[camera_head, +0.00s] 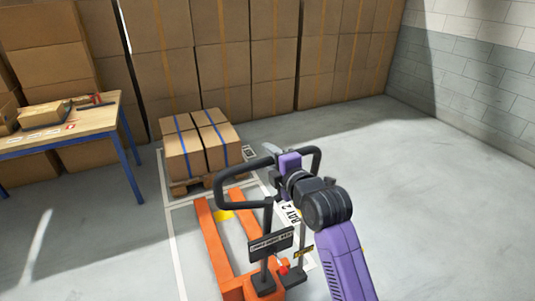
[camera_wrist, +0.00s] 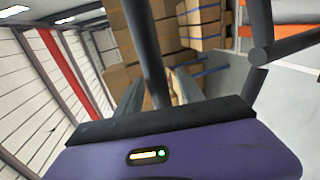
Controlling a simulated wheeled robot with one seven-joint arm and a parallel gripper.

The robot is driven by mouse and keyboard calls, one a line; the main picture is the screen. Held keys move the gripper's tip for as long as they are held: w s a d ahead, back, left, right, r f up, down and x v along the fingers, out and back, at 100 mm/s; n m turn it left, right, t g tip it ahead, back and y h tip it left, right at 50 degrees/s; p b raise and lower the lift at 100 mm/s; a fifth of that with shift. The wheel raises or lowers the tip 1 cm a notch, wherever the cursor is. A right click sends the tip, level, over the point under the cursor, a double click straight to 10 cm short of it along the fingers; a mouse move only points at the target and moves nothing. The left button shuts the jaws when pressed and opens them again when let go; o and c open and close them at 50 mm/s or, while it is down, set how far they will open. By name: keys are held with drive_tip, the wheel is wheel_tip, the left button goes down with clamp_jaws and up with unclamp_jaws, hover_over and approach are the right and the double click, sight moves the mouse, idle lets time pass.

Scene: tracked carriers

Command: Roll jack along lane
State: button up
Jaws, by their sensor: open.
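The orange pallet jack (camera_head: 216,246) stands on the grey floor in the head view, its two forks pointing away toward a loaded pallet. Its dark loop handle (camera_head: 228,205) rises at the near end, with a sign plate (camera_head: 270,246) and a red knob below it. My gripper (camera_head: 272,152) is at the far upper part of the handle loop and is open. In the wrist view a dark handle bar (camera_wrist: 147,45) runs between my open fingers; whether they touch it I cannot tell. White floor lines (camera_head: 177,255) mark the lane; my arm hides part of its right side.
Strapped boxes (camera_head: 200,147) sit on a wooden pallet (camera_head: 188,186) just beyond the fork tips. A table (camera_head: 60,135) with blue legs stands at left. Stacked cartons (camera_head: 250,60) line the back, and a block wall (camera_head: 475,80) closes the right. The right floor is clear.

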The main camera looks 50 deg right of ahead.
drive_tip(key=shift+x, duration=1)
clamp_jaws()
drive_tip(key=shift+f, duration=0.1)
idle(0.7)
